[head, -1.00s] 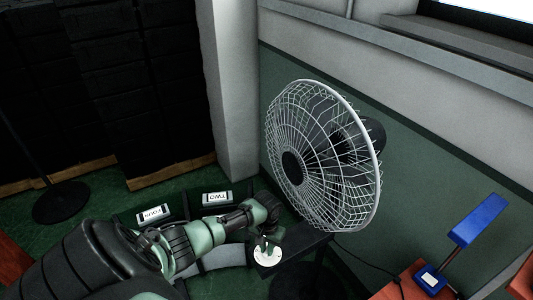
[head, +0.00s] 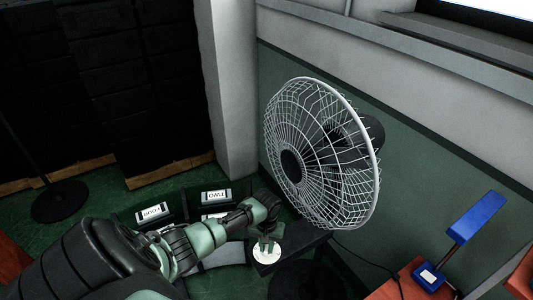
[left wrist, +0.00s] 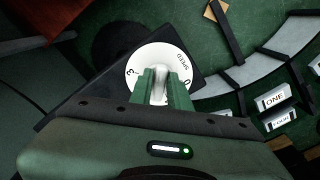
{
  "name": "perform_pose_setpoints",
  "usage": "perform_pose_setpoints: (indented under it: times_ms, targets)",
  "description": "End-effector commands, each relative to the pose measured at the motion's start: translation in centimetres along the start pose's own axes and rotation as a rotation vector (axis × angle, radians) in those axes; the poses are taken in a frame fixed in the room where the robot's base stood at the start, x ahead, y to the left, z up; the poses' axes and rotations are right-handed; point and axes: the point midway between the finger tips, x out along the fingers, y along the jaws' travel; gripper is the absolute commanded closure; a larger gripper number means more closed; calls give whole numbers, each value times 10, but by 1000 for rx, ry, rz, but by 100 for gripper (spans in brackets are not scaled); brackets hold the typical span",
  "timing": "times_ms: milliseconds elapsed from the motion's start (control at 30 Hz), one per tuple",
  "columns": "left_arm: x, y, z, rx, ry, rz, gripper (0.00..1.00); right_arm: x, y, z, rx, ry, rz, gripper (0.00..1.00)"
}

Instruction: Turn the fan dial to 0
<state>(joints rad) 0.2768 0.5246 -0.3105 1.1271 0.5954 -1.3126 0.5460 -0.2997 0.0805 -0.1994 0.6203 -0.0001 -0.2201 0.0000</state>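The fan (head: 330,155), with a round white wire cage, stands by the green wall in the head view. Its round white dial (head: 268,257) sits on a dark plate below the cage. In the left wrist view the dial (left wrist: 143,62) shows "SPEED", a "3" at its left and a "0" at its right, by the right fingertip. My left gripper (head: 267,245) points down at the dial. In the left wrist view its green fingers (left wrist: 164,88) stand close on both sides of the pale knob and look shut on it. They hide the dial's lower part. My right gripper is not in view.
Blocks labelled "FOUR" (head: 154,212) and "TWO" (head: 216,196) lie behind my left arm; a block labelled "ONE" (left wrist: 272,98) shows in the left wrist view. A blue lever (head: 478,219) stands on a red surface at the right.

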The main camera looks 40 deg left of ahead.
Motion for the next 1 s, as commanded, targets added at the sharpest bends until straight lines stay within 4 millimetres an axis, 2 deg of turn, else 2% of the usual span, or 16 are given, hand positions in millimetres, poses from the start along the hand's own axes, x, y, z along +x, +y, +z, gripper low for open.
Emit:
perform_pose_setpoints:
  times_ms: [67, 467, 567, 800, 1000]
  targets:
    - [0, 0, 0, 0, 1, 0, 64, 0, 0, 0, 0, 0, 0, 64]
    - [-6, 0, -1, 3, 2, 0, 64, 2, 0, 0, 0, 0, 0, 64]
    - [-17, 0, -1, 4, 4, 1, 64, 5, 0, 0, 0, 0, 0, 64]
    - [-57, 0, -1, 2, 4, 1, 64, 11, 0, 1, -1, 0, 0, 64]
    - [-76, 0, 0, 2, 1, 1, 64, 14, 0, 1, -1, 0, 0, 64]
